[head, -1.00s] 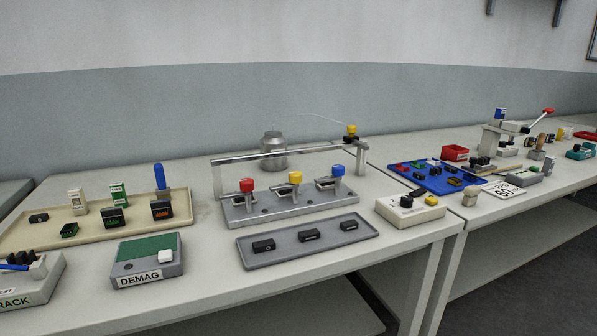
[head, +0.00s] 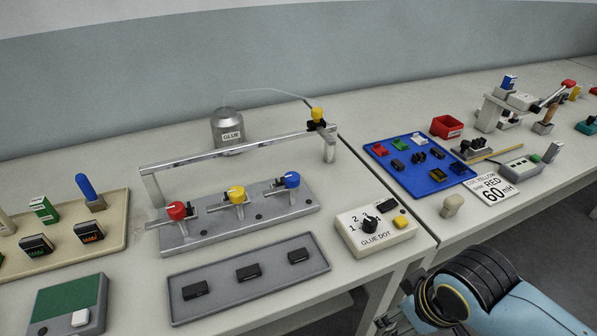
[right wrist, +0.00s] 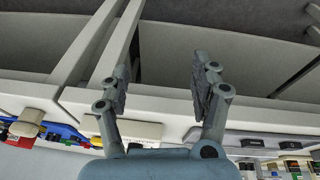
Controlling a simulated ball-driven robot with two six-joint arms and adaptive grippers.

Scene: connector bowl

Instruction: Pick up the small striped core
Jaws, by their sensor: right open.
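I cannot make out a small striped core for certain in either view. Small dark pieces lie on the blue tray (head: 383,160) in the head view, but they are too small to tell whether any is striped. My right gripper (right wrist: 160,85) is open and empty in the right wrist view, its two fingers apart in front of the table edge. My right arm comes in at the lower right of the head view. My left gripper is not in view.
A glue fixture (head: 250,222) with red, yellow and blue knobs stands mid-table. A grey tray (head: 222,297) with three black parts and a GLUE DOT box (head: 362,232) are in front. A red bin (head: 447,127) stands behind the blue tray. A gap separates the tables.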

